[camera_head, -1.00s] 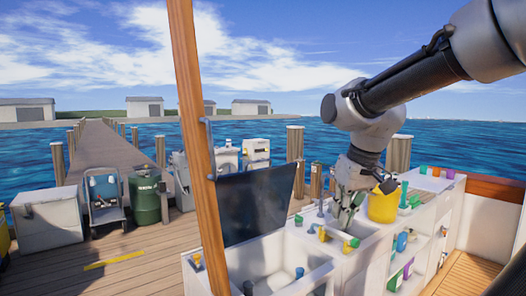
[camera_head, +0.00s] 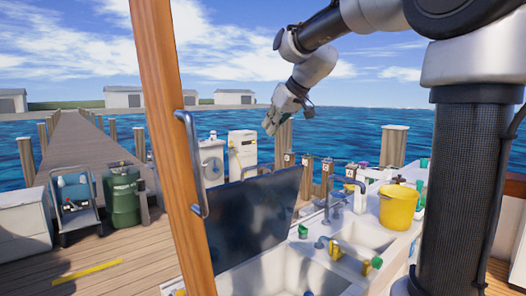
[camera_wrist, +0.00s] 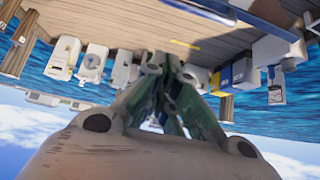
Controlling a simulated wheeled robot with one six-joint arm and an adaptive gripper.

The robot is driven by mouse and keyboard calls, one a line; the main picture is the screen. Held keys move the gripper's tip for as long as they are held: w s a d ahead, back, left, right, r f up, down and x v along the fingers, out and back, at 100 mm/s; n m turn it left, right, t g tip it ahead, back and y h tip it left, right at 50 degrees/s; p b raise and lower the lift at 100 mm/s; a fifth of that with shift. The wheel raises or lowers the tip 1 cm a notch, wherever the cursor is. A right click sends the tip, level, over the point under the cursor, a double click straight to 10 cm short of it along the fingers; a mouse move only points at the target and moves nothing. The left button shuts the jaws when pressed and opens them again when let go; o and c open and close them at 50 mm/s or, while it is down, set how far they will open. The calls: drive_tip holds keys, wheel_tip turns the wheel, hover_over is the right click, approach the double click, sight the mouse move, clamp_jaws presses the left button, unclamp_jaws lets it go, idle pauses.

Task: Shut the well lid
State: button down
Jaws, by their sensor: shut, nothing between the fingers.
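The well lid is a dark glossy panel (camera_head: 250,215) that stands open and tilted up in the head view. It rises at the back of a white well (camera_head: 285,272), whose inside is partly visible below it. A wooden post in front hides the lid's left side. My gripper (camera_head: 269,127) is up in the air above the lid, apart from it, with the water behind. In the wrist view its green fingers (camera_wrist: 165,75) come together, shut and empty. The lid cannot be clearly made out in the wrist view.
The wooden post (camera_head: 178,150) with a metal handle stands upright left of the lid. A yellow bucket (camera_head: 398,206), a sink and taps are on the white counter to the right. The dock (camera_head: 100,265) holds a green drum (camera_head: 122,197) and a cart. The air around my gripper is clear.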

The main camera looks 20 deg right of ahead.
drive_tip(key=shift+w+a+f, duration=0.2)
drive_tip(key=shift+w+f, duration=0.25)
drive_tip(key=shift+f, duration=1.05)
drive_tip(key=shift+w+a+f, duration=0.15)
drive_tip(key=shift+w+f, duration=0.3)
drive_tip(key=shift+f, duration=1)
drive_tip(key=shift+w+a+f, duration=0.2)
drive_tip(key=shift+w+f, duration=0.25)
drive_tip(key=shift+f, duration=1.05)
